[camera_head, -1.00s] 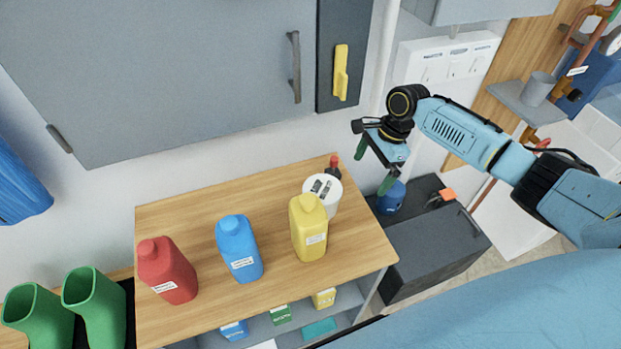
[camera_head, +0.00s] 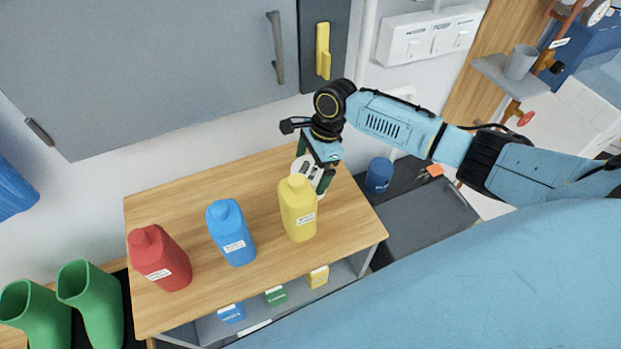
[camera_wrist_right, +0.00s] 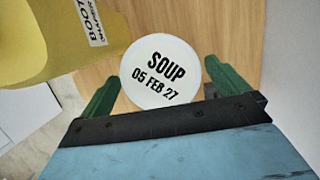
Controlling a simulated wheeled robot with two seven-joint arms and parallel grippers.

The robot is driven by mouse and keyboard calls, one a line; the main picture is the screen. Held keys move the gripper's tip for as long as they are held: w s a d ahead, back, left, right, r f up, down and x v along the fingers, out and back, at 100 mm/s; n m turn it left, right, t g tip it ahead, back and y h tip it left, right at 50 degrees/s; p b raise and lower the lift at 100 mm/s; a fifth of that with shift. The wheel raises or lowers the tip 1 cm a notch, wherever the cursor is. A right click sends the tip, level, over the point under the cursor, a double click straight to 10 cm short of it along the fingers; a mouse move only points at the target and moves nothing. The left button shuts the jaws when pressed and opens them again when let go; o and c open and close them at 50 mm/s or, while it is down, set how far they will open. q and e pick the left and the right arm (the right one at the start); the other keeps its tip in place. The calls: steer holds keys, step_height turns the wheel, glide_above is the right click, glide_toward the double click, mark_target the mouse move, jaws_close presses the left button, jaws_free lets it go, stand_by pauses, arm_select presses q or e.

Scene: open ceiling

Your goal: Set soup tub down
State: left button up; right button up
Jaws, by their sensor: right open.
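The white soup tub (camera_head: 304,167) stands on the wooden table top (camera_head: 180,216), behind the yellow bottle. In the right wrist view its round white lid (camera_wrist_right: 160,72) reads "SOUP 05 FEB 27". My right gripper (camera_head: 315,169) is over the tub and open. Its green fingers lie on either side of the lid in the right wrist view (camera_wrist_right: 165,88); I cannot tell whether they touch the tub. The arm and bottle partly hide the tub in the head view. My left gripper is not in view.
The yellow bottle (camera_head: 298,212) is close in front of the tub. A blue bottle (camera_head: 231,236) and a red bottle (camera_head: 160,260) stand further left. A grey wall cabinet (camera_head: 150,65) overhangs the back. The table's back left is clear.

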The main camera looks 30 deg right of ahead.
steer(key=x, duration=0.3)
steer(key=shift+f, duration=0.15)
steer(key=shift+c, duration=0.3)
steer(key=c, duration=1.2)
